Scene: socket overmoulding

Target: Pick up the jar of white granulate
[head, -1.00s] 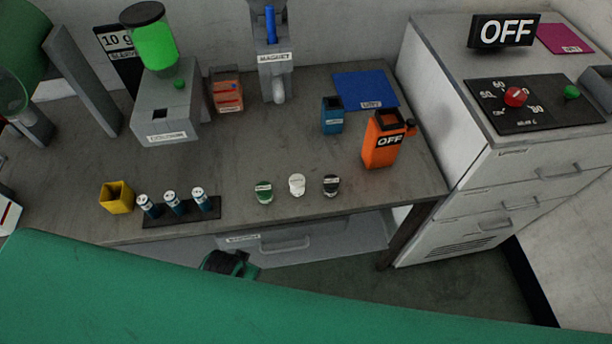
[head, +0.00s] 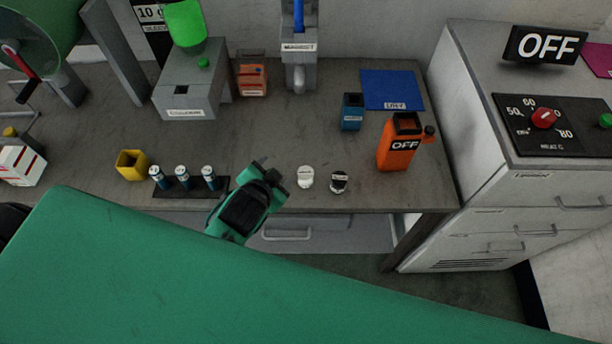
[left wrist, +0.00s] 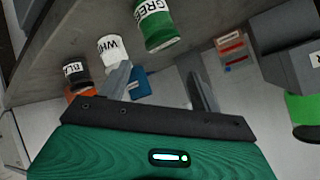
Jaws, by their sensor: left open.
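The jar of white granulate (head: 305,178) stands upright near the table's front edge, just right of my left gripper (head: 269,170). In the left wrist view the jar (left wrist: 112,50), labelled as white, is beside one finger. My left gripper (left wrist: 160,88) is open, with nothing between its fingers, and apart from the jar as far as I can see. The black jar (head: 339,182) stands right of the white one. The green jar (left wrist: 155,25) shows in the left wrist view; my gripper hides it in the head view. My right gripper is in neither view.
A rack with several small cylinders (head: 183,178) and a yellow cup (head: 131,165) stand to the left. An orange container (head: 398,147) and a blue box (head: 352,112) stand to the right.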

